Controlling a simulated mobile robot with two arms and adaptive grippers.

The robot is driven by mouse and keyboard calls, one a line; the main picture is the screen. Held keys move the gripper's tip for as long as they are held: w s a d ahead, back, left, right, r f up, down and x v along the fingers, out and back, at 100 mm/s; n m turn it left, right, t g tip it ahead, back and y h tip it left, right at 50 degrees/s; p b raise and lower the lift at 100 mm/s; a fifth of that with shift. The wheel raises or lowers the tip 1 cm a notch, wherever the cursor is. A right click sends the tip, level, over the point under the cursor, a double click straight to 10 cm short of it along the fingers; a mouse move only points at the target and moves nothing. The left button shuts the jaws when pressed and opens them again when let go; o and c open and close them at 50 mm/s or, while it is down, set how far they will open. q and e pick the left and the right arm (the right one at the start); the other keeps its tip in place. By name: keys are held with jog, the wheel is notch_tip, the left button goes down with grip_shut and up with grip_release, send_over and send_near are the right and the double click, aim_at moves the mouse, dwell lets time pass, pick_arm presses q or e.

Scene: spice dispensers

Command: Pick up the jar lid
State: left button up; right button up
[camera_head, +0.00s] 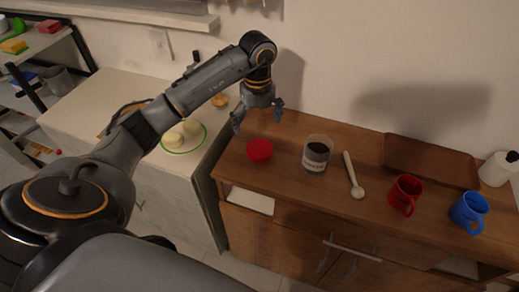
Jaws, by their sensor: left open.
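A red jar lid (260,150) lies on the left end of the wooden cabinet top. A clear jar (316,153) with dark contents and a label stands to its right, with no lid on it. My left gripper (258,118) is open and empty, with its fingers pointing down. In the picture it is just above the red lid, apart from it. My right gripper is not in view.
A white spoon (353,175), a red mug (405,194), a blue mug (468,212) and a brown tray (430,161) are on the wooden cabinet top (290,187). A green-rimmed plate (183,138) with pale items sits on the white counter at left.

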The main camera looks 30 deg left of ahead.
aim_at(259, 148)
pick_arm(q)
notch_tip(259, 148, down, 4)
jog(key=shift+r, duration=0.2)
jog(key=shift+d+f+p, duration=0.1)
jog(key=shift+f+p, duration=0.4)
jog(key=shift+p, duration=0.1)
jog(key=f, duration=0.2)
jog(key=f+p, duration=0.1)
jog(key=shift+w+f, duration=0.2)
jog(key=shift+f, duration=0.55)
jog(key=shift+c, duration=0.4)
jog(key=c, duration=1)
jog(key=shift+r, duration=0.1)
